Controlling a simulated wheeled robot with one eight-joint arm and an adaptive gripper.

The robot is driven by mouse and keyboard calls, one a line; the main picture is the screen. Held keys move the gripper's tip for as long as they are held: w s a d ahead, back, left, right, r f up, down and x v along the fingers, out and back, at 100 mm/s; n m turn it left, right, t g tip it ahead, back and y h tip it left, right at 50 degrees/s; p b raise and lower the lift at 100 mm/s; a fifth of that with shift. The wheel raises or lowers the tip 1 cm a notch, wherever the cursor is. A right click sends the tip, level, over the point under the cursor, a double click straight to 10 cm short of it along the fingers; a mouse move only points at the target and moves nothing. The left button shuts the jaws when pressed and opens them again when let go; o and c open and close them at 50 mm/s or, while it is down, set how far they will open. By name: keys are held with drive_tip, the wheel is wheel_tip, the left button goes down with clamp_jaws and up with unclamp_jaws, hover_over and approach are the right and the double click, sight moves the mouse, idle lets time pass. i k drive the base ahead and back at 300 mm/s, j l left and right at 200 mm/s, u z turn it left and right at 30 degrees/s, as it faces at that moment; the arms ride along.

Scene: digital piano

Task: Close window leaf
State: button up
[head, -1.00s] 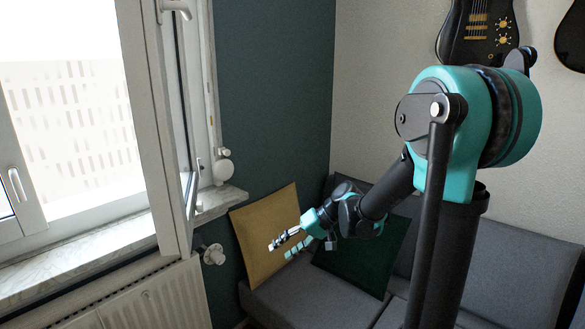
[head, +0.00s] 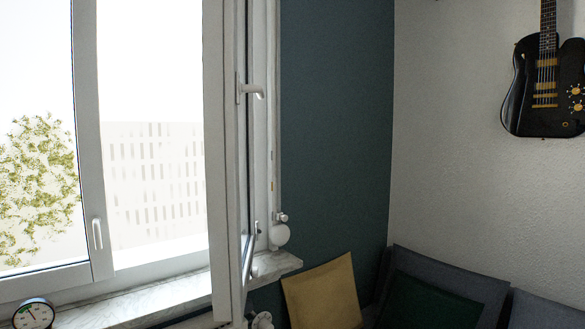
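The open window leaf (head: 222,160) has a white frame and stands swung into the room, seen nearly edge-on in the head view. My gripper and arm are not in view.
A marble-like sill (head: 150,296) runs under the window, with a round dial gauge (head: 34,314) at its left end. A yellow cushion (head: 322,292) and grey sofa (head: 450,270) are at the lower right. A black guitar (head: 545,85) hangs on the wall.

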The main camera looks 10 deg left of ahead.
sight(228, 26)
drive_tip(key=u, duration=1.05)
